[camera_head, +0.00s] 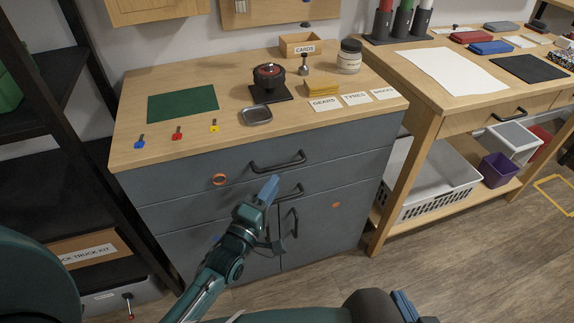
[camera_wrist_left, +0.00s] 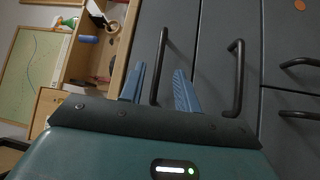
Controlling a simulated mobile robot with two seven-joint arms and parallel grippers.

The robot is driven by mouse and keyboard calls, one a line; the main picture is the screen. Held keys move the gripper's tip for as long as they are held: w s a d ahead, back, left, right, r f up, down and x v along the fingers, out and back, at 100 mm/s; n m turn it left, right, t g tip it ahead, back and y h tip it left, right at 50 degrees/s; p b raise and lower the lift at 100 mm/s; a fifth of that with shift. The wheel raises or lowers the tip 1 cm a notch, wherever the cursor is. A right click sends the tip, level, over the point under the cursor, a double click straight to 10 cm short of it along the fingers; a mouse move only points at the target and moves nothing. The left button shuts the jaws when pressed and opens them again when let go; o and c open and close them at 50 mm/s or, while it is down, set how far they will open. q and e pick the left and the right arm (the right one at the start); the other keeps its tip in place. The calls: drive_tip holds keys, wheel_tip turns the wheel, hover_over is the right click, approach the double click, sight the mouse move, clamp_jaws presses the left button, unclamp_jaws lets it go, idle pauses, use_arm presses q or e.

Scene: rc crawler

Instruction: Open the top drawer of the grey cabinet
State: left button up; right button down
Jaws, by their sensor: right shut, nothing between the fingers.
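The grey cabinet (camera_head: 170,205) stands under a wooden top, and its top drawer (camera_head: 345,152) is shut. The drawer's black bar handle (camera_head: 278,166) also shows in the left wrist view (camera_wrist_left: 163,50). My left gripper (camera_head: 270,188) is in front of the cabinet, just below this handle in the head view. In the left wrist view its two blue fingers (camera_wrist_left: 160,88) are apart, and the handle appears between them. I cannot tell whether they touch it. My right gripper (camera_head: 405,306) is shut and empty at the bottom edge of the head view, away from the cabinet.
A second drawer handle (camera_head: 291,192) and a door handle (camera_head: 294,222) lie below. The wooden top (camera_head: 225,85) holds a green mat (camera_head: 183,104), small keys, a metal tray (camera_head: 256,116) and labels. A workbench (camera_head: 440,75) stands at right. Floor (camera_head: 440,255) is clear at lower right.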

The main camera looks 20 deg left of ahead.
sight(287, 163)
use_arm(q)
drive_tip(key=x, duration=0.8)
drive_tip(key=shift+w+d+b, duration=0.1)
drive_tip(key=shift+b, duration=0.2)
clamp_jaws()
